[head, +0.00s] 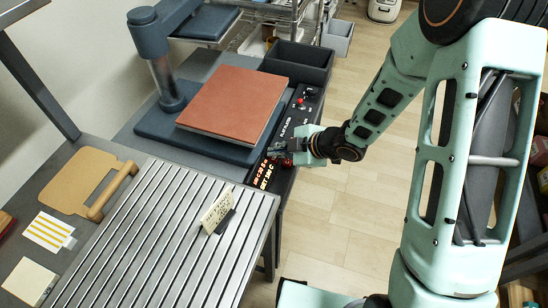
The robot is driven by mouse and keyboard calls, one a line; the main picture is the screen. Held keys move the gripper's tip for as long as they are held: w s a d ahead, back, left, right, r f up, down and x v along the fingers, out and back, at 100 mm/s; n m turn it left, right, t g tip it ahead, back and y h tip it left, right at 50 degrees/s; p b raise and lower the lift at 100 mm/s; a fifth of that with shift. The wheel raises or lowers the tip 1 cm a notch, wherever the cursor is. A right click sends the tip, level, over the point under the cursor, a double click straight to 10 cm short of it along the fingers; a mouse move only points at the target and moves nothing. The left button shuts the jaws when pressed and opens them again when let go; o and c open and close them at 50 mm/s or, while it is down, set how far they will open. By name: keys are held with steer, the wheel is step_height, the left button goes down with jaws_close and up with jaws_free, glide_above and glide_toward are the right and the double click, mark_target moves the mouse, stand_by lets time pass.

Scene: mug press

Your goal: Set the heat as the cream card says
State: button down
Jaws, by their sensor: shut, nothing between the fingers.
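The cream card (216,207) stands tilted in a small dark holder on the slatted metal top; its writing is too small to read. The press's black control panel (302,110) runs along the front edge of its base, with a red knob or button and small dark controls at its far end. Glowing orange digits (264,176) show at the panel's near end, too small to read surely. My gripper (276,153) is shut and empty, over the panel just beyond the digits. It hides part of the panel, and I cannot tell whether it touches a button.
A reddish-brown square pad (234,102) lies on the press base, with the press column (166,82) behind. A dark bin (297,62) stands beyond. A tan board with a roller (92,190) and a yellow-striped sheet (48,233) lie at left. Floor at right is partly clear.

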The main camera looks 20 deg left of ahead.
steer(key=shift+f+b, duration=0.35)
steer(key=shift+f, duration=0.25)
stand_by(0.7)
steer(key=shift+r, duration=0.15)
steer(key=shift+r+p, duration=0.75)
steer(key=shift+p, duration=0.05)
step_height(320, 180, up, 5)
steer(key=p, duration=0.4)
steer(key=shift+r+p, duration=0.1)
steer(key=shift+p, duration=0.2)
stand_by(2.5)
